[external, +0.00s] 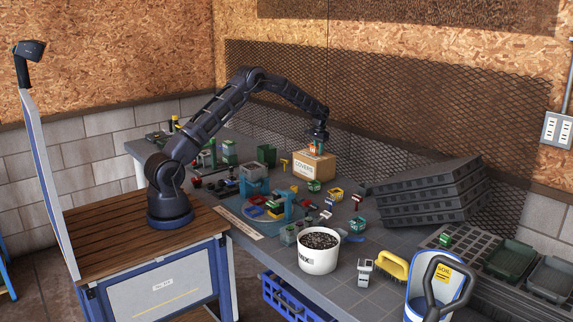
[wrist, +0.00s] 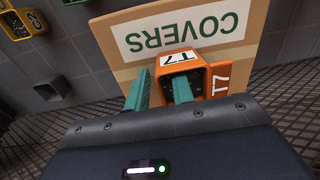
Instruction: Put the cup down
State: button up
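The cup, an orange square one marked T7 (wrist: 195,62), is at my gripper in the wrist view, its dark inside facing the camera. My gripper (wrist: 160,92) has two teal fingers. One is along the cup's left side; the other reaches across its opening, with the cup's wall between them. It looks shut on the cup. In the external view the cup (external: 316,148) is under my gripper (external: 319,136), at the top of the cardboard box marked COVERS (external: 314,169). I cannot tell whether it touches the box.
Small green, yellow and red cups crowd the bench around the box. A white soil bucket (external: 319,258) stands at the front. Stacked black trays (external: 425,195) are to the right.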

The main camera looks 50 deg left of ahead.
notch_tip(320, 180, up, 13)
jog(key=s+d+r+t, duration=0.2)
jog(key=s+r, duration=1.8)
jog(key=s, duration=0.3)
jog(key=s+d+r+t, duration=0.1)
jog(key=s+r+t, duration=0.15)
jog(key=s, duration=2.45)
jog(key=s+f, duration=0.3)
jog(key=s, duration=0.4)
jog(key=s+f, duration=0.3)
jog(key=s, duration=0.4)
jog(key=shift+s+d, duration=0.35)
jog(key=shift+f, duration=0.1)
dwell(0.6)
